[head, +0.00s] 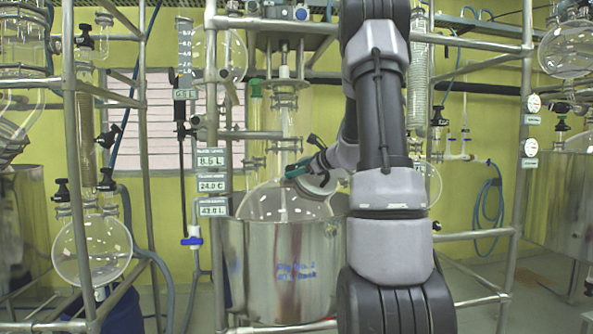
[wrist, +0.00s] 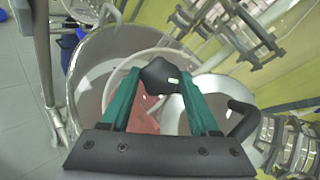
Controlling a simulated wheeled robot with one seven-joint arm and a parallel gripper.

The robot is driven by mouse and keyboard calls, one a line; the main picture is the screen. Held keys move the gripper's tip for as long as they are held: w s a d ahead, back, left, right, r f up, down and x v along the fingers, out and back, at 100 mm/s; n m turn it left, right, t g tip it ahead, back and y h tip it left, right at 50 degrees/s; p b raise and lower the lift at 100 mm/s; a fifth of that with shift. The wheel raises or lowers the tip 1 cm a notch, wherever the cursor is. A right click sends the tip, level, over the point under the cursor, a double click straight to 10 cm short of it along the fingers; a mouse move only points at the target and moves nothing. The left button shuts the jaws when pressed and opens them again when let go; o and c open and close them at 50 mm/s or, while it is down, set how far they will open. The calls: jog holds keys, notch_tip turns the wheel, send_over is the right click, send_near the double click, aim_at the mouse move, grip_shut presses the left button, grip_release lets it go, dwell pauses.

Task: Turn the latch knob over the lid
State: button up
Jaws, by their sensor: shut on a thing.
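The black lobed latch knob (wrist: 160,77) sits between the teal fingertips of my gripper (wrist: 160,84) in the wrist view. The fingers touch it on both sides, shut on it. In the head view my gripper (head: 296,169) shows small at the upper right shoulder of the glass reactor vessel (head: 262,204). The knob cannot be made out there. A pale round lid (head: 318,186) shows beside the gripper, partly hidden by my arm. In the wrist view a smooth grey rounded surface, possibly the lid, lies behind the right finger. A reddish patch shows between the fingers.
A steel pot (head: 275,270) surrounds the lower vessel. Metal frame posts (head: 211,120) and glass tubing stand close around it. Digital readouts (head: 211,160) hang at its left. A black curved handle (wrist: 241,117) is right of my gripper in the wrist view.

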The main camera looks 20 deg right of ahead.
jog(key=m+h, duration=0.1)
jog(key=m, duration=0.2)
jog(key=m+t+h, duration=0.1)
jog(key=m+h, duration=0.1)
jog(key=m, duration=0.1)
jog(key=shift+s+a+m+t, duration=0.1)
jog(key=shift+a+m+t, duration=0.05)
jog(key=shift+m+t, duration=0.2)
jog(key=shift+m, duration=0.25)
jog(key=o, duration=1.4)
jog(key=v, duration=1)
jog(key=shift+s, duration=0.35)
